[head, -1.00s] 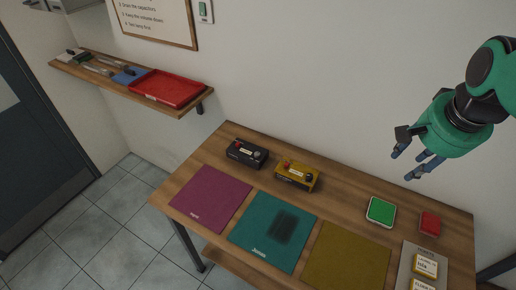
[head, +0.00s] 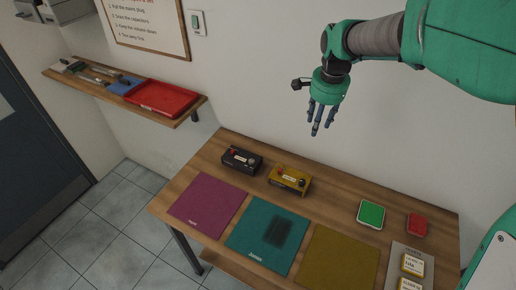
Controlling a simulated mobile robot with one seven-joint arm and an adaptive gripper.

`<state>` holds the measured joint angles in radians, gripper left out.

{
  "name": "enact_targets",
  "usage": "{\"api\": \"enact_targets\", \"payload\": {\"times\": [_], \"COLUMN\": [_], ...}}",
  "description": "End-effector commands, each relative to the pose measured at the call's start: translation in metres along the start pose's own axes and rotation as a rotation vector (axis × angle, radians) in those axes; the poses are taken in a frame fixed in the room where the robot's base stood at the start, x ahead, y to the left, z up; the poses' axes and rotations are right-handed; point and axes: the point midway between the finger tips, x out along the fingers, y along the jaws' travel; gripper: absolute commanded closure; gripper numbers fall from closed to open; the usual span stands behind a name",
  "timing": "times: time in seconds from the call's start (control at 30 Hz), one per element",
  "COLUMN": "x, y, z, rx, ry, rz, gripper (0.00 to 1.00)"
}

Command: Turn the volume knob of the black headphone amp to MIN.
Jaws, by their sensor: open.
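The black headphone amp (head: 242,160) sits at the back left of the wooden table, behind the magenta mat. It has a red part at its left and a pale label on its front; the knob's setting is too small to read. A similar yellow amp (head: 290,180) stands to its right, with a dark knob at its right end. My gripper (head: 319,127) is open and empty, fingers pointing down, high above the table and to the right of the black amp.
A magenta mat (head: 207,203), a teal mat (head: 250,232) and an olive mat (head: 340,262) lie along the front. A green-topped box (head: 371,214) and a red box (head: 417,225) stand at the right. A wall shelf holds a red tray (head: 163,98).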

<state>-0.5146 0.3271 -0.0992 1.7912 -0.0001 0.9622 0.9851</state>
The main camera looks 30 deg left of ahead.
Motion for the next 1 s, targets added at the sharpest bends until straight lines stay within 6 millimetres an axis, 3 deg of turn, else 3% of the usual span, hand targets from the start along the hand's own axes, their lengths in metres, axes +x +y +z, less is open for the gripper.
{"api": "enact_targets", "payload": {"times": [0.2, 0.6, 0.8, 1.0], "x": [0.037, 0.118, 0.158, 0.182], "y": [-0.057, -0.146, -0.179, -0.196], "z": [0.018, 0.071, 0.102, 0.121], "rx": [0.049, 0.148, 0.193, 0.220], "ry": [-0.028, -0.062, -0.070, -0.073], "rz": [0.031, 0.093, 0.122, 0.139], "gripper": [0.60, 0.60, 0.60, 0.60]}}
